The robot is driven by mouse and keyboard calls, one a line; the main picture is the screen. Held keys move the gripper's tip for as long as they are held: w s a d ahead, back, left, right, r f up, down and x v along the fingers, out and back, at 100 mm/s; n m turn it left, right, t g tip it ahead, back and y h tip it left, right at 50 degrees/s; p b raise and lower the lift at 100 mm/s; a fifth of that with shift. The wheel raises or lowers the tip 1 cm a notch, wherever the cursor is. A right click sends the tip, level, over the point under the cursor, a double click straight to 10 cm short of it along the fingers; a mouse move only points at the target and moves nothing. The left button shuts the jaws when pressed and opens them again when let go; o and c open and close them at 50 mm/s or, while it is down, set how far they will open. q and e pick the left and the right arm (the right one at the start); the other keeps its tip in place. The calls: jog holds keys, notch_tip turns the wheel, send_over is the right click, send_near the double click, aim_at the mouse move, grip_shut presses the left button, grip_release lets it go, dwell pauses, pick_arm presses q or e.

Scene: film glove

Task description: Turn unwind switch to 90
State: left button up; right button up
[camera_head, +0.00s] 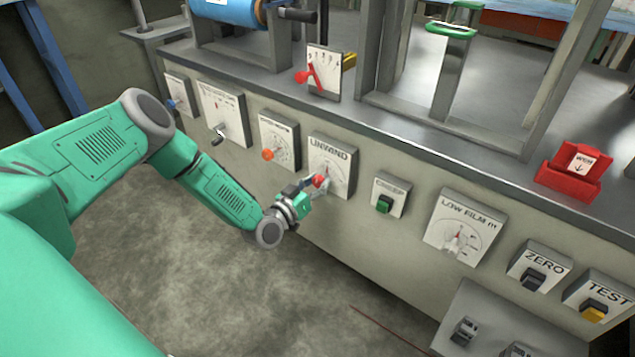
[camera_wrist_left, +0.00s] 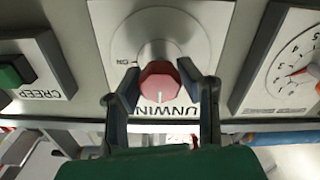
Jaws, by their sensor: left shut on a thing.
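The unwind switch is a red knob (camera_wrist_left: 159,84) on a pale plate labelled UNWIND (camera_head: 332,160), on the front of the grey machine. In the left wrist view the plate appears upside down, with an ON mark beside the knob and a white line on the knob's face. My left gripper (camera_head: 308,189) is at the knob; in the wrist view its two fingers (camera_wrist_left: 161,92) are on either side of the knob and shut on it. The head view shows the red knob between the fingertips, partly hidden by them. My right gripper is not in view.
A plate with an orange knob (camera_head: 268,154) is left of the unwind plate. A green CREEP switch (camera_head: 385,204) is to its right, then the LOW FILM dial (camera_head: 458,236), ZERO switch (camera_head: 532,279) and TEST switch (camera_head: 594,311). The floor (camera_head: 250,300) before the panel is clear.

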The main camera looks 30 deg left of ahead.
pick_arm(q)
jog(key=shift+f, duration=0.1)
jog(key=shift+d+m+p, duration=0.25)
jog(key=shift+m+p, duration=0.55)
jog(key=shift+m, duration=0.4)
jog(key=m+p, duration=0.1)
jog(key=m, duration=0.1)
jog(key=shift+a+m, duration=0.15)
jog(key=shift+m, duration=0.15)
jog(key=m+p, duration=0.2)
jog(key=m, duration=0.1)
jog(key=shift+m, duration=0.3)
jog(key=m+p, duration=0.1)
jog(key=m, duration=0.3)
jog(key=shift+s+m, duration=0.1)
jog(key=shift+m, duration=0.2)
jog(key=m+p, duration=0.1)
jog(key=m, duration=0.3)
jog(key=shift+f+m, duration=0.15)
jog(key=shift+m, duration=0.15)
jog(key=shift+s+f, duration=0.1)
jog(key=o, duration=1.2)
jog(key=shift+a, duration=0.1)
